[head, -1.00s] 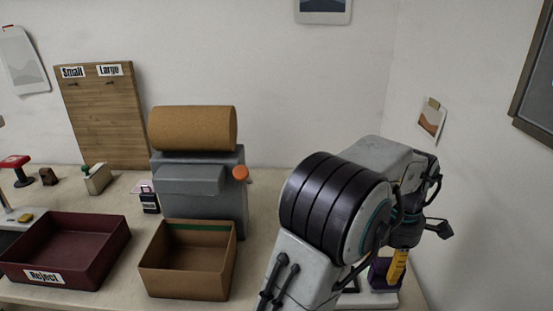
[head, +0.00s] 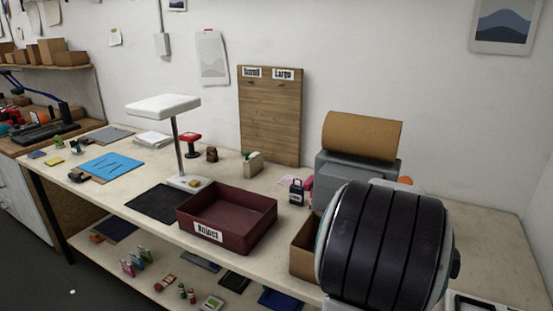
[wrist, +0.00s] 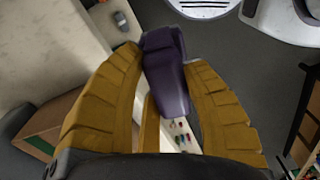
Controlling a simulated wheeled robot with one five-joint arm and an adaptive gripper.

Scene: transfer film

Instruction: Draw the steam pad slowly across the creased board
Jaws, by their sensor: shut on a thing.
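My gripper (wrist: 164,72) has yellow ribbed fingers and is shut on a dark purple block, which I take to be the steam pad (wrist: 163,52). The pad sticks out past the fingertips in the wrist view, above the floor and table edge. My gripper and the pad are out of the head view, where only a thick dark part of my arm shows at the lower right. A blue sheet with dark lines (head: 110,166) lies flat on the left of the table; I cannot tell whether it is the creased board.
The long table (head: 160,205) holds a maroon Reject tray (head: 258,228), a cardboard box (head: 303,252), a grey machine with a brown roll (head: 362,136), and a lamp (head: 163,106). A black mat (head: 152,203) lies near the lamp. Small items stand on the lower shelf.

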